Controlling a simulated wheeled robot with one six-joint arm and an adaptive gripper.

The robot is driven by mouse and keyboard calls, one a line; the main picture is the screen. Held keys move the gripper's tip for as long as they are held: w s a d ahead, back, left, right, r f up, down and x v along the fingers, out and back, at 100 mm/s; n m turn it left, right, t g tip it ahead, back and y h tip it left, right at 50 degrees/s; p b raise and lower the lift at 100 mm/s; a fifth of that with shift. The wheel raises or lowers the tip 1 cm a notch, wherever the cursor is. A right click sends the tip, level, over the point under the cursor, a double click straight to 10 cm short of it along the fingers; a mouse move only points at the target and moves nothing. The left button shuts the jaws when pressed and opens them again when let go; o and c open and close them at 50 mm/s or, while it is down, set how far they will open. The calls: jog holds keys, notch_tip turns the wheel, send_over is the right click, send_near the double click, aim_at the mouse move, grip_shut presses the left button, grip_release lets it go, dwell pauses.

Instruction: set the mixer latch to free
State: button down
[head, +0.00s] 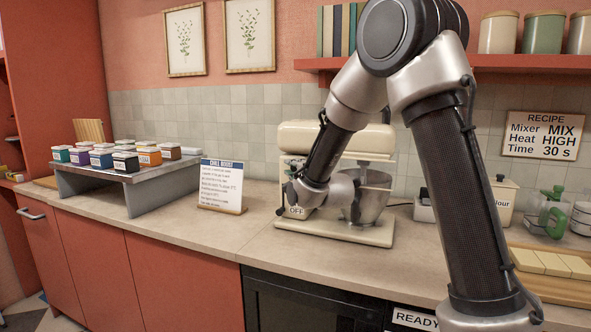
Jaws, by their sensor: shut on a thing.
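The cream stand mixer (300,137) stands on the counter against the tiled wall, with its metal bowl (370,205) on the right side of its base. My arm reaches down across the mixer's front and hides much of its body. My gripper (288,197) is at the mixer's lower left, small and partly hidden by my wrist. It is shut on what looks like the dark latch lever (280,211) there. An OFF label (296,212) shows just below my gripper. The latch's own setting cannot be read.
A CHILL BOOST sign (221,185) stands left of the mixer. A grey riser (150,185) with several small colored canisters is farther left. A flour canister (503,198) and green-handled jar (550,210) stand to the right. The front counter is mostly clear.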

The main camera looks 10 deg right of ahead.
jog(key=w+a, duration=0.2)
jog(key=a, duration=0.1)
jog(key=c, duration=1.3)
grip_release()
jog(key=s+d, duration=0.2)
jog(key=s, duration=0.9)
jog(key=shift+s, duration=0.4)
